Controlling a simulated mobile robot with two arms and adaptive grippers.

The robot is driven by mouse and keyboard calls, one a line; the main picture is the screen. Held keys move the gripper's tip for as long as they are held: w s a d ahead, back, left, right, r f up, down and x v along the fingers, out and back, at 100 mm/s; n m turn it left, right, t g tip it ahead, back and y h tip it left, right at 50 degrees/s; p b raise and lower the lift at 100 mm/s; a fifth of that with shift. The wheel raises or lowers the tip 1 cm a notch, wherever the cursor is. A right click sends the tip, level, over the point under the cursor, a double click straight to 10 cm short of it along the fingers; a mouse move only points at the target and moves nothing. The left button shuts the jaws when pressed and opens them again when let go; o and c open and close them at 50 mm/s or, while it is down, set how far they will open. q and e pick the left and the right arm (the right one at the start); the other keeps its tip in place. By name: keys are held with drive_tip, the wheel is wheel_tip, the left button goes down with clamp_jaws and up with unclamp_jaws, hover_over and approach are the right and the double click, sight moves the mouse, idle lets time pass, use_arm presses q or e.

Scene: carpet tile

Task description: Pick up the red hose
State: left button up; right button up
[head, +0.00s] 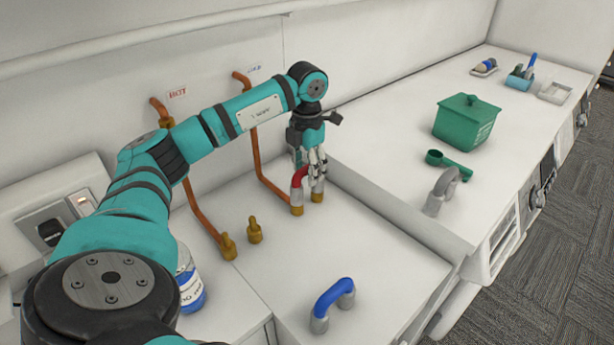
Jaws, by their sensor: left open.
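The red hose (299,178) is a short bent hose in the head view, standing on the white surface near the wall with brass ends at its foot. My left gripper (318,180) points down over it with open fingers. The fingers overlap the right part of the hose in the picture and hide some of it. I cannot tell whether they touch it. My right gripper is not in view.
Copper pipes (262,150) run down the wall. A bottle (189,280) is partly behind my arm.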

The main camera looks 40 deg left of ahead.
use_arm(q)
drive_tip(key=shift+f, duration=0.2)
drive_tip(key=shift+f, duration=0.1)
idle(0.4)
clamp_jaws()
